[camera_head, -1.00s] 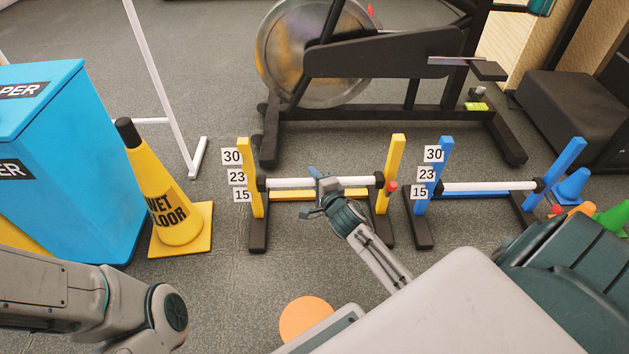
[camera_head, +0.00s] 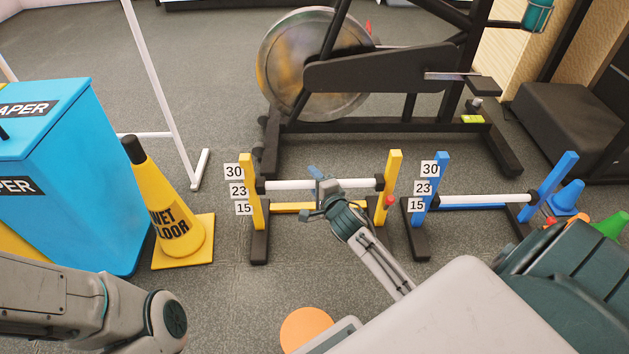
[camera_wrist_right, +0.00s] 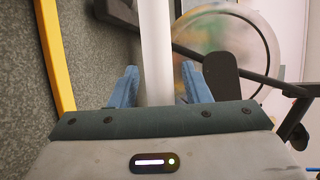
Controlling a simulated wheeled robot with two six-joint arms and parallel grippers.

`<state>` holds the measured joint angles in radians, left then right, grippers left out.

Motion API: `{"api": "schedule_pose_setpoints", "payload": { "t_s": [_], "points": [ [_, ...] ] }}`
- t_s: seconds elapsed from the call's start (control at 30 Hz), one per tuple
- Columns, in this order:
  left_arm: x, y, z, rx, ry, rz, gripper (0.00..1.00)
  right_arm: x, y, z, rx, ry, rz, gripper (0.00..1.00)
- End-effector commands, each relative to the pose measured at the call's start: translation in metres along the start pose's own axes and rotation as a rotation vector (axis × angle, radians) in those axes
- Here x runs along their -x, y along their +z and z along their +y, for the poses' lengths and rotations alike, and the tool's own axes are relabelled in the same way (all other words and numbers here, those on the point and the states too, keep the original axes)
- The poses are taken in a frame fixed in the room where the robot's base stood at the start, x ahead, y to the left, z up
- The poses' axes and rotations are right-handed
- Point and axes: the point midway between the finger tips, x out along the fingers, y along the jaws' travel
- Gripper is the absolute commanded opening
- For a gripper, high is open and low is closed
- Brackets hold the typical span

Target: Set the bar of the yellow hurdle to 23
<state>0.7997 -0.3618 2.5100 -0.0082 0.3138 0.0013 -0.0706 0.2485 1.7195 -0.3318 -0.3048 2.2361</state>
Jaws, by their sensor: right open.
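The yellow hurdle (camera_head: 394,165) stands on the floor in the head view. Its left post (camera_head: 257,207) has labels 30, 23 (camera_head: 238,190) and 15. Its white bar (camera_head: 292,185) lies roughly level, with its left end about beside the 23 label. My right gripper (camera_head: 318,181) is at the middle of the bar. In the right wrist view its blue fingers (camera_wrist_right: 158,78) are open on either side of the white bar (camera_wrist_right: 156,45), with gaps showing. A red knob (camera_head: 388,203) shows at the right post. My left gripper is out of view.
A blue hurdle (camera_head: 434,190) with the same labels stands close on the right. A yellow wet floor cone (camera_head: 171,215) and a blue bin (camera_head: 75,200) stand left. An exercise machine (camera_head: 385,75) is behind. An orange disc (camera_head: 305,327) lies on the floor in front.

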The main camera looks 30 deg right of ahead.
Motion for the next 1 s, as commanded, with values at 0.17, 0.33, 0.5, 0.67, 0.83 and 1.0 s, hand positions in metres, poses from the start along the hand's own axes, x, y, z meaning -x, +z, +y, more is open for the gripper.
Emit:
{"api": "schedule_pose_setpoints", "payload": {
  "t_s": [0.17, 0.33, 0.5, 0.67, 0.83, 1.0],
  "points": [
    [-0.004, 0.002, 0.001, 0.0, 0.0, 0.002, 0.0, 0.011, 0.0, -0.001, 0.002, 0.002, 0.0, 0.43],
    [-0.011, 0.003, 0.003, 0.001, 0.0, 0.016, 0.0, 0.043, 0.0, -0.001, 0.003, 0.003, 0.0, 0.43],
    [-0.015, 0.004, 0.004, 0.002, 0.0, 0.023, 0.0, 0.076, 0.0, 0.0, 0.001, 0.003, 0.0, 0.43],
    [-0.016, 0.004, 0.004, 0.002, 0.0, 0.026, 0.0, 0.098, 0.0, 0.001, 0.001, 0.002, 0.0, 0.43],
    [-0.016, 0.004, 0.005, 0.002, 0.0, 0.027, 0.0, 0.107, 0.0, 0.0, 0.0, 0.0, 0.0, 0.43],
    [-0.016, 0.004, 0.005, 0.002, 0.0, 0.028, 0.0, 0.108, 0.0, 0.0, 0.0, 0.0, 0.0, 0.43]
  ]
}}
